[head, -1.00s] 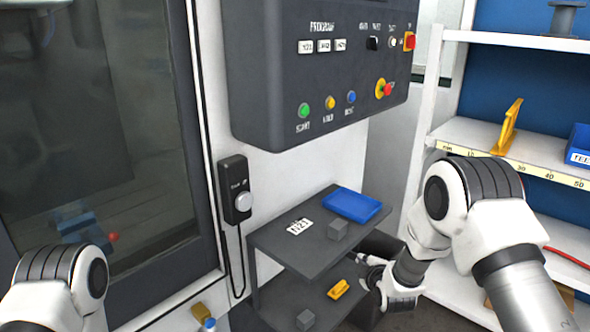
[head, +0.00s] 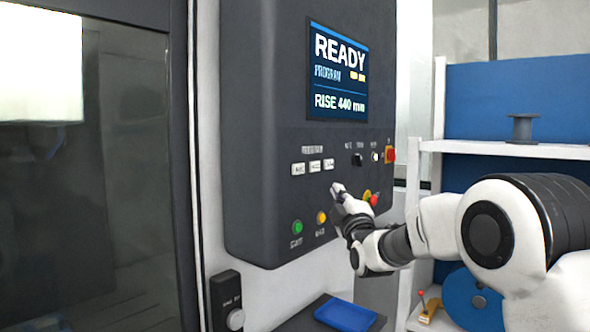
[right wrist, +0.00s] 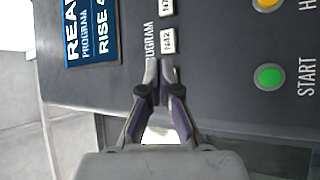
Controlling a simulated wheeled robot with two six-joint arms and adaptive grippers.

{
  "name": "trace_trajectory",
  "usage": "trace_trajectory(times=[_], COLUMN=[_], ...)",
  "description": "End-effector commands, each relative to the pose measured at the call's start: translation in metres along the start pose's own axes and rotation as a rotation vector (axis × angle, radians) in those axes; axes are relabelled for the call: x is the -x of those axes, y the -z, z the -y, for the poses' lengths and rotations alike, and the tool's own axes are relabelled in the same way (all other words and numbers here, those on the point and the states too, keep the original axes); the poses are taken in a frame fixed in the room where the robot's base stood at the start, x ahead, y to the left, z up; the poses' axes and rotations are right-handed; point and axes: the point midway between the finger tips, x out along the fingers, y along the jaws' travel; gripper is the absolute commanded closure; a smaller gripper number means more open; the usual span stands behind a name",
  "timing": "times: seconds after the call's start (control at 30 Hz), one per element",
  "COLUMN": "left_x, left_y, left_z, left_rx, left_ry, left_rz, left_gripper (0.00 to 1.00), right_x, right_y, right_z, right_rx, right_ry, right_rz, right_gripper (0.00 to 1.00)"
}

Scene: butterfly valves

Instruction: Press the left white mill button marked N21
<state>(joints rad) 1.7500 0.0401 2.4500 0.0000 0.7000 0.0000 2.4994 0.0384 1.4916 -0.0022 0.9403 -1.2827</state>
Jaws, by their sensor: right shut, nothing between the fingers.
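The left white mill button (head: 298,168) is leftmost in a row of three on the dark control panel (head: 262,120); its marking is too small to read in the head view. My right gripper (head: 336,187) is shut and empty, in front of the panel, and appears below and right of the row. In the right wrist view, the closed fingertips (right wrist: 159,64) point at the panel just beside the middle button (right wrist: 167,40), marked N42. They seem to cover the left button there. I cannot tell whether they touch the panel. My left gripper is out of view.
A screen (head: 338,75) above the buttons reads READY and RISE 440 mm. A green button (head: 297,227), a yellow button (head: 321,217) and a red knob (head: 374,200) sit below the row. A blue tray (head: 345,315) lies below the panel.

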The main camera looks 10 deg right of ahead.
Motion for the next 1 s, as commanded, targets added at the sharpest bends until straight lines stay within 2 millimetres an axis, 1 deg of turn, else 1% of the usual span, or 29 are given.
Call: trace_trajectory(times=[0.03,0.1,0.17,0.23,0.5,0.63,0.77,1.0], left_x=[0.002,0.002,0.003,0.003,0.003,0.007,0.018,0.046], left_y=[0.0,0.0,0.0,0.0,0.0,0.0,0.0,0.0], left_z=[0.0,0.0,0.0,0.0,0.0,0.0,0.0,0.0], left_rx=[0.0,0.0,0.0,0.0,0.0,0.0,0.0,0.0], left_ry=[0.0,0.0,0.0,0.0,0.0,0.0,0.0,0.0], left_rz=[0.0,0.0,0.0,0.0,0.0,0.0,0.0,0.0], left_gripper=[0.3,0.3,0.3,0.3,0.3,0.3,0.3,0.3], right_x=[-0.002,-0.003,-0.003,-0.003,-0.003,-0.007,-0.017,-0.043], right_y=[0.005,0.01,0.013,0.014,0.014,0.016,0.024,0.043], right_z=[-0.016,-0.031,-0.039,-0.043,-0.043,-0.042,-0.038,-0.023], right_rx=[-0.001,-0.001,-0.002,-0.002,-0.002,-0.001,-0.001,0.0], right_ry=[-0.019,-0.038,-0.048,-0.053,-0.053,-0.053,-0.052,-0.051], right_rz=[-0.006,-0.012,-0.015,-0.017,-0.017,-0.017,-0.017,-0.017], right_gripper=[1.0,1.0,1.0,1.0,1.0,1.0,1.0,1.0])
